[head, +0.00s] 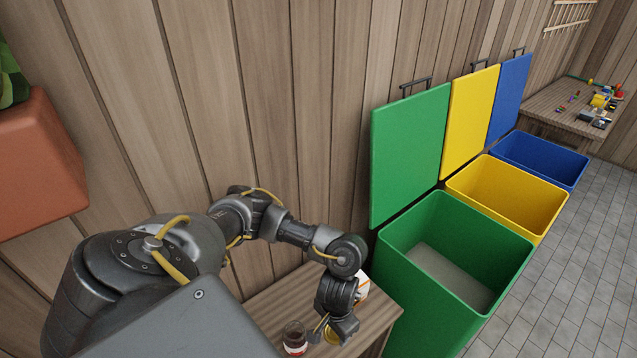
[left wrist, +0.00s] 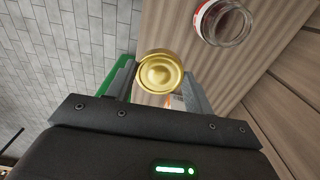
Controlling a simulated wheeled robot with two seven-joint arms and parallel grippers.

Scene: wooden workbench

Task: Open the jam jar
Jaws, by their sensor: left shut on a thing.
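A small glass jar (head: 294,338) with dark red contents and a white label stands on the wooden bench at the bottom of the head view. It also shows at the top of the left wrist view (left wrist: 226,24), with no lid on its mouth. My left gripper (head: 326,332) is shut on a round gold lid (left wrist: 160,72), which sits between the fingers. The lid is apart from the jar, to its right in the head view. My right gripper is not in view.
A white and orange package (head: 362,287) stands on the bench (head: 266,298) behind my left wrist. Green (head: 455,262), yellow (head: 512,193) and blue (head: 540,160) bins with raised lids stand to the right. A wooden wall is close behind the bench.

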